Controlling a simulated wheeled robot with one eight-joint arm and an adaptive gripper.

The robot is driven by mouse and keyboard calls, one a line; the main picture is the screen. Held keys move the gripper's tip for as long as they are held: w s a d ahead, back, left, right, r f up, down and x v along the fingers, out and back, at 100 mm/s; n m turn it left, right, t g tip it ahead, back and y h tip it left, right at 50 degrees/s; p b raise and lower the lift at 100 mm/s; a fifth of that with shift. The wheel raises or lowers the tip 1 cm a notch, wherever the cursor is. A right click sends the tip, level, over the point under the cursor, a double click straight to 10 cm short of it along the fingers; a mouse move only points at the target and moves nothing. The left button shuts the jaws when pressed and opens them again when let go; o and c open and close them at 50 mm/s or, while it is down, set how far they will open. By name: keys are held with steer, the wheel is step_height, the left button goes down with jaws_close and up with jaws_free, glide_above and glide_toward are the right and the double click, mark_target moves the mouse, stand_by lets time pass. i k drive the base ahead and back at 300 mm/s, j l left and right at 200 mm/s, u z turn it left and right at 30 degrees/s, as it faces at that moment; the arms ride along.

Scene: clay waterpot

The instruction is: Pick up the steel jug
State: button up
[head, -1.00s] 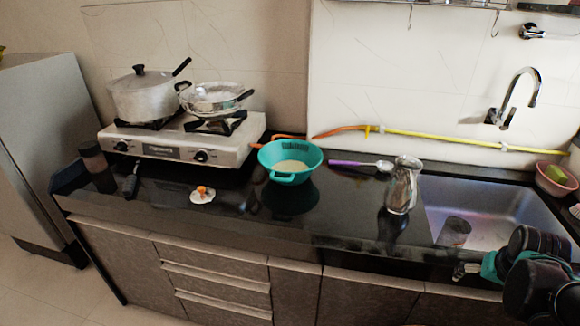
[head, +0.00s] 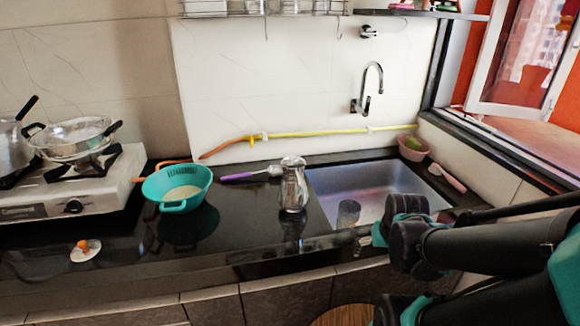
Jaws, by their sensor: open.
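The steel jug (head: 293,186) is shiny and stands upright on the black counter, left of the sink, in the head view. Its dark reflection shows on the counter in front of it. My gripper (head: 367,240) appears partly in view at the sink's front edge, to the right of the jug and nearer the camera. It is open and apart from the jug. Dark parts of my own arm hide some of it.
A teal colander (head: 178,187) and a purple-handled spoon (head: 250,174) lie left of the jug. The sink (head: 360,190) is right of it. A stove (head: 90,195) with pots stands far left. A pink bowl (head: 413,148) sits by the window. Counter in front of the jug is clear.

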mark_target(292, 195)
steer(key=k+j+u, duration=0.4)
steer(key=j+u, duration=0.15)
steer(key=k+j+u, duration=0.25)
steer(key=j+u, duration=0.25)
steer(key=j, duration=0.2)
